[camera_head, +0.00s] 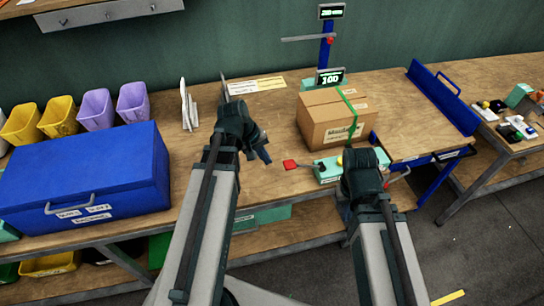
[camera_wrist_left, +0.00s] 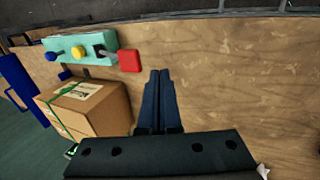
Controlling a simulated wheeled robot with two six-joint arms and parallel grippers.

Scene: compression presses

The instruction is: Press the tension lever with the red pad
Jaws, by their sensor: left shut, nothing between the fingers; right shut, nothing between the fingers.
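The red pad (camera_head: 290,165) is a small square at the end of a lever that sticks out left from a teal block (camera_head: 327,173) on the bench. In the left wrist view the red pad (camera_wrist_left: 129,60) is left of my fingers, with the teal block (camera_wrist_left: 80,45) beyond it. My left gripper (camera_head: 263,155) is shut and empty, pointing down a little left of the pad, apart from it. Its shut fingers (camera_wrist_left: 160,78) show in the left wrist view. My right gripper (camera_head: 362,165) is at the block's right end, partly hiding it; its fingertips are hard to make out.
A cardboard box (camera_head: 325,122) with a green strap stands behind the block, beside a blue post with displays (camera_head: 330,77). A blue case (camera_head: 85,180) and several bins (camera_head: 95,108) are at left. A blue barrier (camera_head: 440,98) stands at right. Bare bench lies left of the pad.

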